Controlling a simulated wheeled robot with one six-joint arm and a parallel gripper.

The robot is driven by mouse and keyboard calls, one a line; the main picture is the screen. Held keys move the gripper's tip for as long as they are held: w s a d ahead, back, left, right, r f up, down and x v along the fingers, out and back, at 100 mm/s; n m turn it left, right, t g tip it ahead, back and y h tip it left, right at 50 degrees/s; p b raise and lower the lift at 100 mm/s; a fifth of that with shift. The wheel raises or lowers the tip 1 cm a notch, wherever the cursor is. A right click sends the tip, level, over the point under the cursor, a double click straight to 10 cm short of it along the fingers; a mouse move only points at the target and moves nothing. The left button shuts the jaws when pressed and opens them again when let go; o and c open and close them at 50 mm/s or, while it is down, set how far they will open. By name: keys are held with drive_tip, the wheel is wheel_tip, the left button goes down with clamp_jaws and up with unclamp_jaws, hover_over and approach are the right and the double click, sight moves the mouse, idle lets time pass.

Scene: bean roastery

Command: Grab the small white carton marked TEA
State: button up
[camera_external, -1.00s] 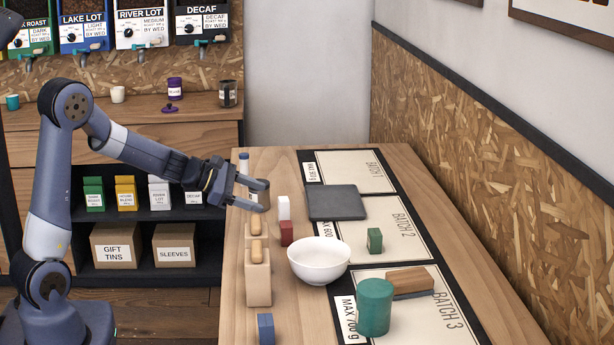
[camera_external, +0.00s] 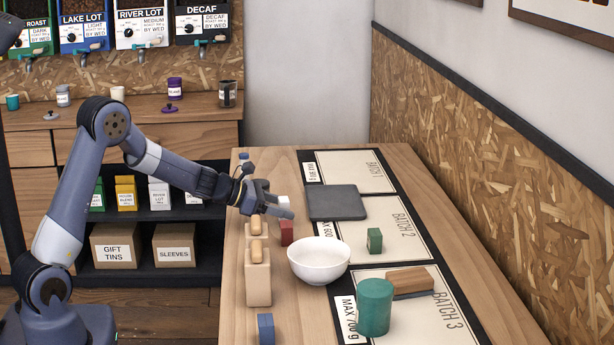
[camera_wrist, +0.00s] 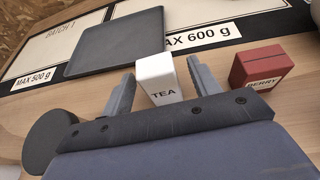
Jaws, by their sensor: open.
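The small white carton marked TEA (camera_wrist: 160,80) stands upright on the table in the wrist view, between the two open fingers of my gripper (camera_wrist: 158,92). Its printed face points toward my gripper. I cannot tell whether either finger touches it. In the external view my gripper (camera_external: 272,202) is low over the table, and only the white top of the carton (camera_external: 284,201) shows behind the fingers.
A dark red BERRY carton (camera_wrist: 262,66) stands just right of the right finger. A dark grey slab (camera_wrist: 120,42) lies beyond. A dark round object (camera_wrist: 50,138) is at lower left. A white bowl (camera_external: 318,262) and wooden holder (camera_external: 258,276) stand nearer the camera.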

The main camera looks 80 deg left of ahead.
drive_tip(key=shift+x, duration=1.35)
drive_tip(key=shift+c, duration=0.2)
drive_tip(key=c, duration=1)
